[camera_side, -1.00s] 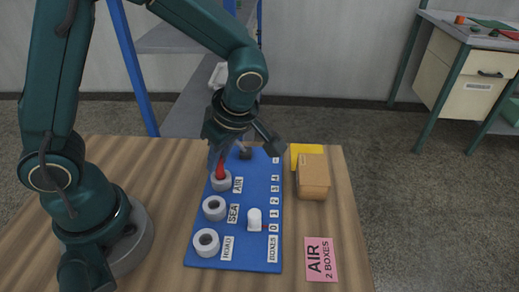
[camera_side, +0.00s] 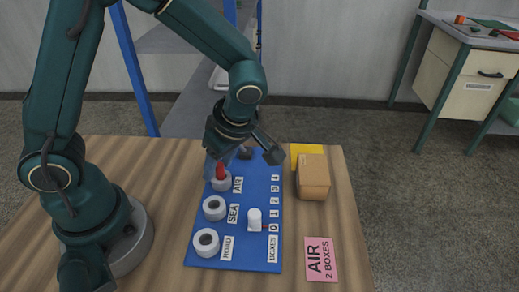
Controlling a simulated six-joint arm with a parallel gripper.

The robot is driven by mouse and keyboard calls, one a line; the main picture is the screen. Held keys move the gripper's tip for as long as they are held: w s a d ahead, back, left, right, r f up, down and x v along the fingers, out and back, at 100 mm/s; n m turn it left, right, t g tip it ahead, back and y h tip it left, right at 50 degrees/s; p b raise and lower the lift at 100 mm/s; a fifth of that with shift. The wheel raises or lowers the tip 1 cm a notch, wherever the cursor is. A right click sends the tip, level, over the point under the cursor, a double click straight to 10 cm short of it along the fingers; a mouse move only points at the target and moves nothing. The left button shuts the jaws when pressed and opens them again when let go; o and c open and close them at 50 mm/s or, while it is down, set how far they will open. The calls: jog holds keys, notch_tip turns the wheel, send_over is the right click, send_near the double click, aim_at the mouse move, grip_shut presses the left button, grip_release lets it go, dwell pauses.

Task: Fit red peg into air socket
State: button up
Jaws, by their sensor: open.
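The red peg (camera_side: 220,171) stands upright in the white ring-shaped air socket (camera_side: 221,184), beside the AIR label on the blue board (camera_side: 262,190). My gripper (camera_side: 240,158) is just above the far end of the board, with its fingers spread wide on either side of the peg's end of the board. It is open, and nothing shows between its fingers. A grey finger partly hides the area left of the peg. How deep the peg sits cannot be told.
Empty SEA (camera_side: 214,208) and ROAD (camera_side: 206,243) sockets lie nearer. A white peg-like slider (camera_side: 255,220) stands by the 0 of the BOXES scale. A cardboard box (camera_side: 313,177), a yellow item (camera_side: 305,153) and a pink card reading AIR 2 BOXES (camera_side: 321,260) are at right.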

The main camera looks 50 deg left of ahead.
jog(key=s+v, duration=0.1)
jog(key=v, duration=1.1)
jog(key=s+a+m+t+h, duration=0.3)
jog(key=s+m+t, duration=0.3)
jog(key=m, duration=1.3)
jog(key=shift+s+r+m+h, duration=0.3)
jog(key=shift+r+m+h, duration=0.15)
jog(key=shift+h, duration=0.35)
